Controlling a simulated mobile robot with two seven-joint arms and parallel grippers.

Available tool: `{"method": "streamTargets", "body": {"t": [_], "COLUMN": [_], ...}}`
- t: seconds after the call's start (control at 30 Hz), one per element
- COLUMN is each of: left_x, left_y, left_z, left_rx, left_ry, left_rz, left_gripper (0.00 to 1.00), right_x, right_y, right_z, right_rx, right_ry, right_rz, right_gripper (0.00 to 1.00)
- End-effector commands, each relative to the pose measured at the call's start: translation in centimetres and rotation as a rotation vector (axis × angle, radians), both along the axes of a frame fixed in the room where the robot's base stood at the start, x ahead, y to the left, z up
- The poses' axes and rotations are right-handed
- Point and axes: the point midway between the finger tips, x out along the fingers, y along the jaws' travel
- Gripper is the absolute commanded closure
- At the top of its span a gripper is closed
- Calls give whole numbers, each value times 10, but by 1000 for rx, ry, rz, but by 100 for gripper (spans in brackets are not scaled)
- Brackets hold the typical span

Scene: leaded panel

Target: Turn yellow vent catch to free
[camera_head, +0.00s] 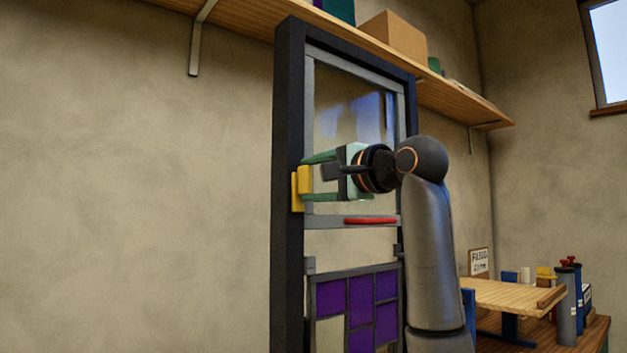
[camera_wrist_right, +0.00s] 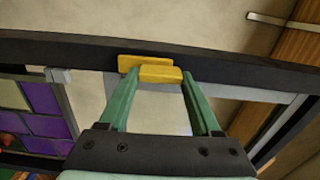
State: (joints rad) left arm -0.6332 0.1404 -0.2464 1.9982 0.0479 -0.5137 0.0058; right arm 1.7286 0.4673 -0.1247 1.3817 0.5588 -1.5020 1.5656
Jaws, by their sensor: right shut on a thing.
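The yellow vent catch (camera_head: 295,192) sits on the left upright of the dark frame, at the edge of the upper vent pane (camera_head: 340,115). It has a back plate and a raised bar in front. In the right wrist view the catch (camera_wrist_right: 143,61) shows its bar lying lengthwise along the frame. My right gripper (camera_head: 306,178) reaches in from the right with its green fingers shut on the bar, one above and one below. In the right wrist view the gripper (camera_wrist_right: 160,75) has a fingertip at each end of the bar. My left gripper is out of view.
A red bar (camera_head: 370,221) runs along the vent's lower rail, above a purple leaded panel (camera_head: 331,298). A wooden shelf (camera_head: 460,104) with a box (camera_head: 395,38) passes behind the frame's top. A workbench (camera_head: 500,294) with bottles stands at lower right. Left of the frame is bare wall.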

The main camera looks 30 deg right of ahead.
Motion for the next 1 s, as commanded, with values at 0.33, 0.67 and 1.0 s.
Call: {"method": "streamTargets", "body": {"t": [0.33, 0.67, 1.0], "left_x": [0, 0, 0], "left_y": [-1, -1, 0], "left_z": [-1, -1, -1], "left_rx": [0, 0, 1], "left_ry": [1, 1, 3], "left_rz": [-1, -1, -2], "left_gripper": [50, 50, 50], "right_x": [1, 1, 0], "right_y": [0, 0, 0], "right_z": [-2, -1, -1], "right_rx": [43, 43, 40], "right_ry": [7, 7, 4], "right_rz": [0, 0, 0], "right_gripper": [91, 30, 5]}}
